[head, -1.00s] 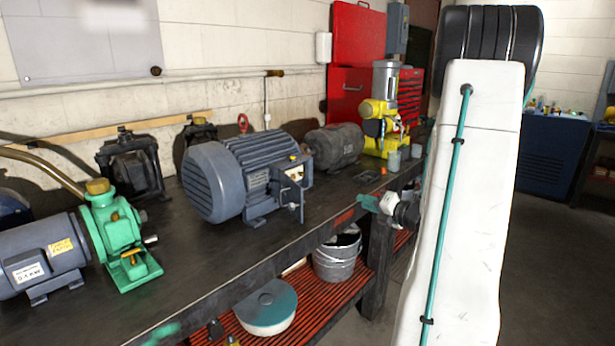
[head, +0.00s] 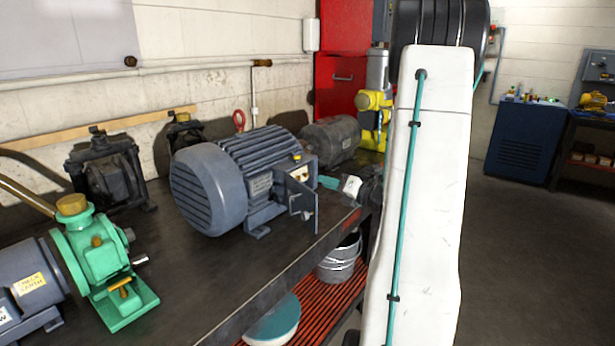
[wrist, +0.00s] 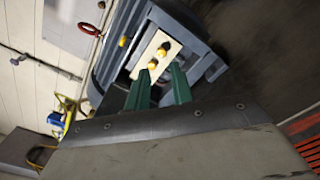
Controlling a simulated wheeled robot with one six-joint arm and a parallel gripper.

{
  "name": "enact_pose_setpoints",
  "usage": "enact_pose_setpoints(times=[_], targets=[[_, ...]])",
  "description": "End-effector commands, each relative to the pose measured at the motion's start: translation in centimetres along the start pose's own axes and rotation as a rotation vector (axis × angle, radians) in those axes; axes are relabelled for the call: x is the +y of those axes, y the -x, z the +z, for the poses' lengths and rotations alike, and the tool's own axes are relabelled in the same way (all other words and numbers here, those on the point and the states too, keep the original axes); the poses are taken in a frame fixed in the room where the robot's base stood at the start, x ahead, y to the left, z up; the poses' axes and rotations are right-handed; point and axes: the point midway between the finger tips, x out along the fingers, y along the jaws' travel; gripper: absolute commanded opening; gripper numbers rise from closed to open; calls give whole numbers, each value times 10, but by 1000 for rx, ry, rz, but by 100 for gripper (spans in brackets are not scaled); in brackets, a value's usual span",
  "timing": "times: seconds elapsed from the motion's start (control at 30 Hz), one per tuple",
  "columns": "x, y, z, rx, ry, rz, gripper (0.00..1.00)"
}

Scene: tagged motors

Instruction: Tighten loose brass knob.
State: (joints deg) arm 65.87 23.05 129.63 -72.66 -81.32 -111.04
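A large blue-grey finned motor (head: 237,180) stands on the bench, its terminal box open on the right side. The wrist view shows the box's cream plate (wrist: 143,60) with brass knobs on it, an upper one (wrist: 163,51) and a lower one (wrist: 153,65). I cannot tell which is loose. My gripper (wrist: 160,73) has two teal fingers, apart and empty, pointing at the plate just short of the lower knob. In the head view, my gripper (head: 325,182) is just right of the box; the knobs are hard to make out there.
The box's hinged cover (head: 303,197) stands open at the front. A green pump (head: 103,258) is at left, a dark grey motor (head: 333,140) behind, and a yellow machine (head: 374,108) further back. A bucket (head: 340,258) sits on the red slatted shelf (head: 313,310) below.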

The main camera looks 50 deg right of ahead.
Motion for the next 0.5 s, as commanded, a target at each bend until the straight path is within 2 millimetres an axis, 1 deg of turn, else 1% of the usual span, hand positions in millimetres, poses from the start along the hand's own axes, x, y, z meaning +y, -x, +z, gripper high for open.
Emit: enact_pose_setpoints(times=[0.1,0.3,0.4,0.5], targets=[[-3,-18,1,-1,0,-3,23],[-4,-46,3,-4,0,-6,23],[-4,-54,3,-4,0,-6,23],[-4,-59,2,-4,-1,-6,23]])
